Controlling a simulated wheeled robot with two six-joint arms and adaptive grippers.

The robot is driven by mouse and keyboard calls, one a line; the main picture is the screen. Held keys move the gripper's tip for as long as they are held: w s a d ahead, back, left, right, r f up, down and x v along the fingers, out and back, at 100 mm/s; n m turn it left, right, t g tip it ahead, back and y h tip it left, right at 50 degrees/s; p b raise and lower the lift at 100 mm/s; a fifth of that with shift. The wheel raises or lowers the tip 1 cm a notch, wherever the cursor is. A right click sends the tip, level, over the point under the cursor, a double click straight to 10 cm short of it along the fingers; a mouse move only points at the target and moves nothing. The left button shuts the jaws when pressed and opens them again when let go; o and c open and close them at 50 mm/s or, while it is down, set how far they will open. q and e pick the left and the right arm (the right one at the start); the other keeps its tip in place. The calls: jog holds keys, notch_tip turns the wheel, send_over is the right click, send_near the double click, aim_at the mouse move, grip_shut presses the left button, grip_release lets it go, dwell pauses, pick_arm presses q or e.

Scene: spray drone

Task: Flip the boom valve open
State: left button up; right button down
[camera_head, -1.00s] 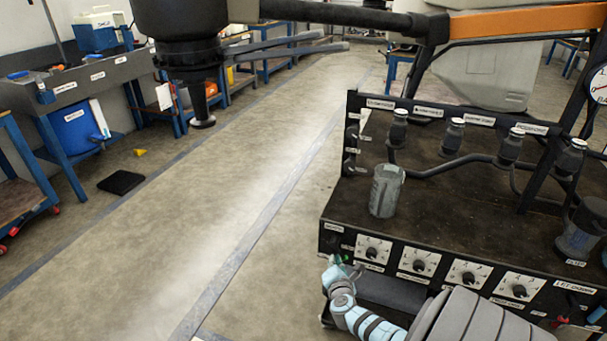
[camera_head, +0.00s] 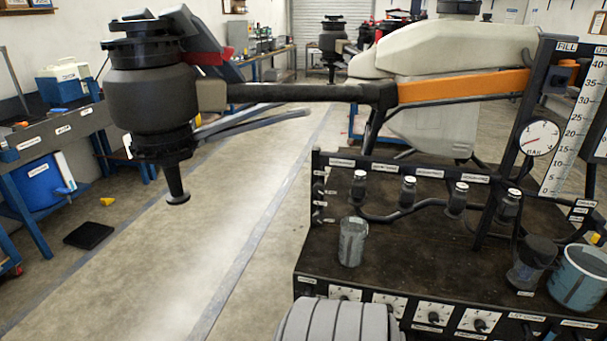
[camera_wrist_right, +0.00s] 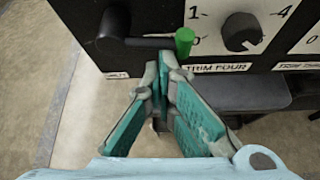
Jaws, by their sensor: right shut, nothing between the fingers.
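In the right wrist view a dark lever with a green tip (camera_wrist_right: 184,41) lies roughly level across the front panel (camera_wrist_right: 141,22), pivoting from a round black knob at its left. I take it for the boom valve, but its label is only partly legible. My right gripper (camera_wrist_right: 160,72) is shut and empty, its teal fingers meeting just below the lever and left of the green tip. I cannot tell whether they touch it. In the head view the lever is not visible. My left gripper is not in view.
The bench (camera_head: 425,265) carries a grey cup (camera_head: 352,241), several dark-bodied fittings along its rear rail, a dark-lidded jar (camera_head: 528,262) and a bucket (camera_head: 578,278). Dial knobs, including one labelled trim four (camera_wrist_right: 240,32), line its front.

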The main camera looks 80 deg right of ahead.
dwell(0.7)
notch_tip(320, 180, down, 4)
jog(key=a+b, duration=0.1)
jog(key=b, duration=0.3)
jog(key=p+v, duration=0.7)
jog(key=v, duration=0.3)
jog(key=shift+w+r+p, duration=0.15)
jog(key=shift+p, duration=0.25)
jog(key=shift+d, duration=0.15)
